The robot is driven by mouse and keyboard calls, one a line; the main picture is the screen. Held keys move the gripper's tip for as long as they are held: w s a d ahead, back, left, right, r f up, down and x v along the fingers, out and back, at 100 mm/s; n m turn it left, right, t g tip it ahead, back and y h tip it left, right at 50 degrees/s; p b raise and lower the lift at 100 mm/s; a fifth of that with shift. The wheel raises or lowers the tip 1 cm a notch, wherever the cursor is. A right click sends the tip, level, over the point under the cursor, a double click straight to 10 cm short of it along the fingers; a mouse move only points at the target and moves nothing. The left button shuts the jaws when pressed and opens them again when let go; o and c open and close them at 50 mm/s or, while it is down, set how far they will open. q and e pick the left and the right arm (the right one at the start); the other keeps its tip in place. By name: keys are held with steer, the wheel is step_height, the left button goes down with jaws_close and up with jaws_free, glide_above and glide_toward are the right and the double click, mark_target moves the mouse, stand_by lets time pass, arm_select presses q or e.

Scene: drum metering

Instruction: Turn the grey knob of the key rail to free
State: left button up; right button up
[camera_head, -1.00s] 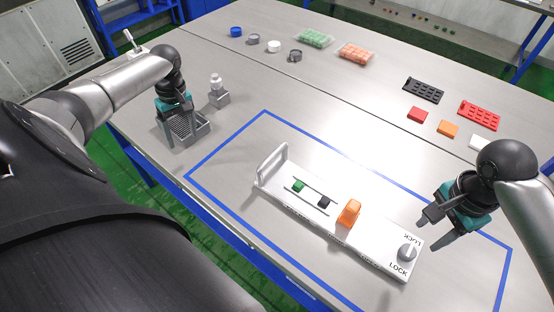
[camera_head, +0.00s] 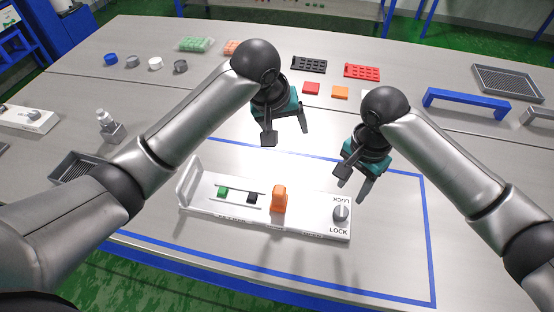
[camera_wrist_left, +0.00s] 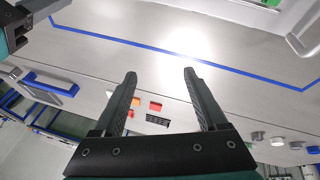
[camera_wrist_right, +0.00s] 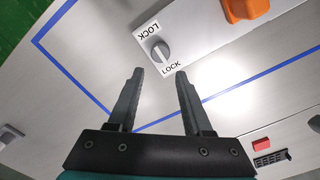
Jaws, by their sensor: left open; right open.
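The key rail (camera_head: 300,226) is a white bar lying inside the blue taped outline on the table. Its grey knob (camera_head: 341,213) is at the right end between two LOCK labels; the knob also shows in the right wrist view (camera_wrist_right: 160,52). An orange block (camera_head: 279,199), a black key (camera_head: 252,198) and a green key (camera_head: 223,191) sit along the rail, with a handle (camera_head: 190,181) at its left end. My right gripper (camera_head: 352,191) is open and empty, above and beside the knob, apart from it. My left gripper (camera_head: 286,138) is open and empty, above the table behind the rail.
Red (camera_head: 311,88) and orange (camera_head: 340,92) squares and black (camera_head: 309,64) and red (camera_head: 362,72) trays lie behind the grippers. The table right of the rail is clear.

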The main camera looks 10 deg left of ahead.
mark_target(279, 190)
arm_select(q)
steer(key=s+m+g+y, duration=0.2)
steer(key=s+m, duration=0.1)
steer(key=s, duration=0.6)
steer(key=f, duration=0.5)
steer(key=w+f, duration=0.1)
steer(key=f, duration=0.4)
steer(key=w+f, duration=0.1)
steer(key=f, duration=0.4)
jaws_close()
stand_by(0.7)
